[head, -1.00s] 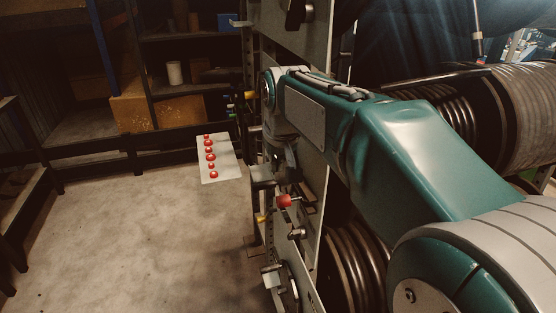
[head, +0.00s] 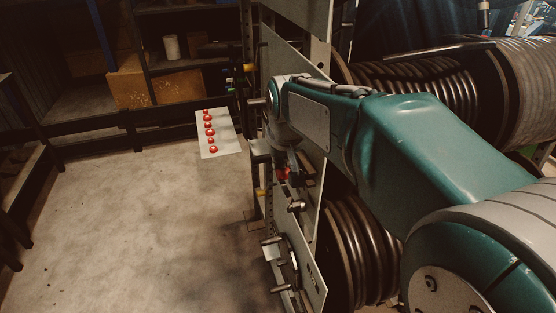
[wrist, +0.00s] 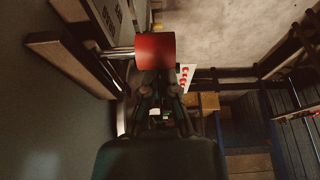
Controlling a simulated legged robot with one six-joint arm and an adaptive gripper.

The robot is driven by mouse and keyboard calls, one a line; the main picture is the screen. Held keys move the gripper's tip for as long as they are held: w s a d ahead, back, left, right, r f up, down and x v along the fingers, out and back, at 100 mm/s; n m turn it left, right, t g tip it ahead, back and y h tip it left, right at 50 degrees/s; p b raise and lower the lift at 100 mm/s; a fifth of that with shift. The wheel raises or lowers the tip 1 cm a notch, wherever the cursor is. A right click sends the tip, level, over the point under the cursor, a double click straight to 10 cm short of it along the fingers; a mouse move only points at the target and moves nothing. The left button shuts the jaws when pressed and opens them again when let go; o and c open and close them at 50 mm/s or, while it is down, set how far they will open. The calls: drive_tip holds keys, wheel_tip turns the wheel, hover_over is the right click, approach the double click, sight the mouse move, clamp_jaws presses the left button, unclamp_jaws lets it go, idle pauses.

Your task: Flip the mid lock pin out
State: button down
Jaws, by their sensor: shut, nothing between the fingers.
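A red cylindrical knob (wrist: 155,50) sits on a metal rod that runs left to the grey panel in the wrist view. It looks like the mid lock pin. In the head view the red knob (head: 284,174) is small and partly covered by my gripper. My gripper (wrist: 157,82) is shut and empty, with its fingertips close to the near side of the red knob. I cannot tell whether they touch it. In the head view my gripper (head: 292,165) points down along the panel's front face. A metal pin or handle (head: 297,206) sits just below the knob.
The upright panel (head: 313,215) carries a round metal fitting with handles lower down. Ribbed hose coils (head: 355,255) lie behind the panel. The floor (head: 140,220) at left is clear.

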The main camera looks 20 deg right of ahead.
sight(284, 174)
drive_tip(key=shift+s, duration=1.85)
drive_tip(key=shift+w, duration=0.15)
